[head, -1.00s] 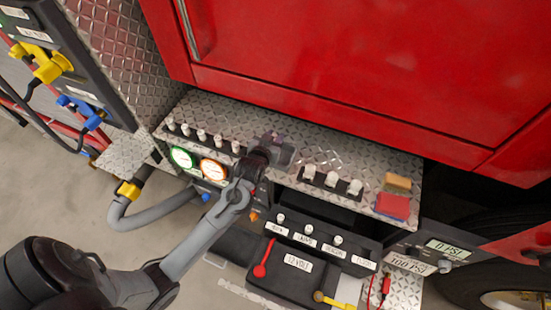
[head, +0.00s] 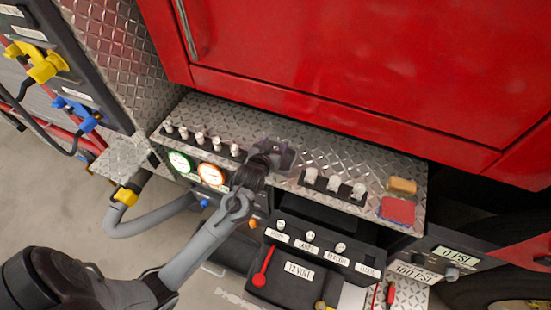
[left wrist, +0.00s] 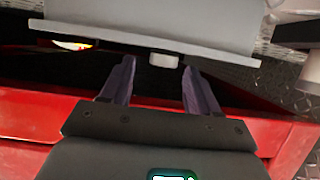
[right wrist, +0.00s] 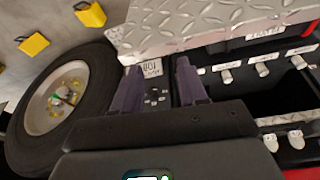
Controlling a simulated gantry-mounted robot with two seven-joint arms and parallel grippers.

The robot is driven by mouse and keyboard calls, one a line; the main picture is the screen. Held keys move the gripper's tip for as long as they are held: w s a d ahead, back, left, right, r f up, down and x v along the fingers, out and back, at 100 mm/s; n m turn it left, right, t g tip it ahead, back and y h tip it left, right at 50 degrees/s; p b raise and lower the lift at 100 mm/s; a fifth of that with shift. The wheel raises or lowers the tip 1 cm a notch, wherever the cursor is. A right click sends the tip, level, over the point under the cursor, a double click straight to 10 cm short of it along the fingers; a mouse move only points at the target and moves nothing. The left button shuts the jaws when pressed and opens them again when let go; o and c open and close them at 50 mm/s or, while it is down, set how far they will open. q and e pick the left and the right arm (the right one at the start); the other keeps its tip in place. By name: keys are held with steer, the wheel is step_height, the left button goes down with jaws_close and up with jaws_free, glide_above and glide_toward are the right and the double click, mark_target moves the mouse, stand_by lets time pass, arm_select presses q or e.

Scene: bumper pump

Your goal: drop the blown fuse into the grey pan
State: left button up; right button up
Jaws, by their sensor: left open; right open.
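The black fuse panel (head: 325,253) is below the tread-plate ledge, with white-topped fuses (head: 310,237) above their labels. Its rightmost position shows no clear white top. I cannot tell which fuse is blown. A dark grey tray-like shape (head: 228,262), possibly the pan, lies low behind my left forearm and is partly hidden. My left gripper (head: 277,153) is open over the ledge, left of the three-peg black rack (head: 335,187). A small white piece (left wrist: 163,60) shows between its fingertips, not gripped. My right gripper (right wrist: 158,80) is open and empty, outside the head view.
A yellow sponge (head: 402,186) and red cloth (head: 398,210) lie at the ledge's right end. Gauges (head: 211,173) and a grey hose (head: 150,215) are left. A red lever (head: 263,268) stands on the 12-volt box. A tire (right wrist: 60,105) is beside my right gripper.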

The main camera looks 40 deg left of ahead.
arm_select(q)
steer(key=shift+s+d+r, duration=0.25)
steer(key=shift+s, duration=0.3)
arm_select(e)
steer(key=shift+d+r, duration=0.1)
steer(key=shift+r, duration=0.05)
arm_select(q)
steer(key=p+v, duration=0.1)
steer(key=v, duration=0.8)
steer(key=shift+s, duration=0.2)
arm_select(e)
steer(key=shift+r, duration=0.6)
arm_select(q)
steer(key=shift+r, duration=0.15)
